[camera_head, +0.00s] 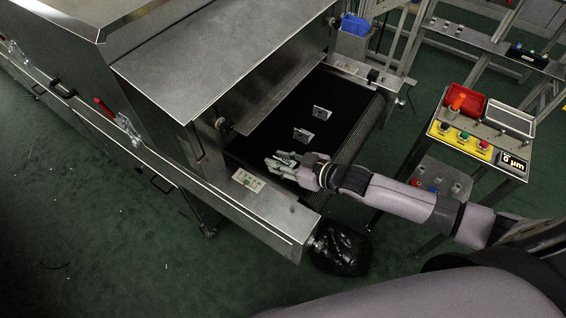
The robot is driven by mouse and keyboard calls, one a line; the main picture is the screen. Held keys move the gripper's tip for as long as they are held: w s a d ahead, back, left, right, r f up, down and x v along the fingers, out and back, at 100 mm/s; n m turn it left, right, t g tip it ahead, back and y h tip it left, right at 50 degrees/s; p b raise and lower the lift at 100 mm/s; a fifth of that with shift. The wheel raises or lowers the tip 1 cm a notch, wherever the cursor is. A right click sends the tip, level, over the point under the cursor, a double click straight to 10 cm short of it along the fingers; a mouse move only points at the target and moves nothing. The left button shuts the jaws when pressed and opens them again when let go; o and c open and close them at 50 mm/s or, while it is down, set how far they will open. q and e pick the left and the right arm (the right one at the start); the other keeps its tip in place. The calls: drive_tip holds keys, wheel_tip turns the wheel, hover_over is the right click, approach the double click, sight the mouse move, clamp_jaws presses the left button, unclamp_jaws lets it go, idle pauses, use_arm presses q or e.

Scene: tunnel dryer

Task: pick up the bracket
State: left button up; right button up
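Two small, light metal brackets lie apart on the black belt (275,132) of the tunnel dryer: one farther back (321,113) and one nearer (303,135). My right gripper (276,164) reaches in from the right, over the near edge of the belt, just below and left of the nearer bracket. A small pale piece shows at its fingers, possibly another bracket. It is too small to tell whether the fingers are open or shut on it. My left gripper is not in view.
The dryer's metal hood (220,50) stands over the belt at the left, and a metal side rail (255,200) runs along the front. A control stand (470,138) with buttons and a red bin (465,101) is at the right.

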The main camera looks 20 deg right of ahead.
clamp_jaws()
drive_tip(key=shift+r, duration=0.15)
idle(0.5)
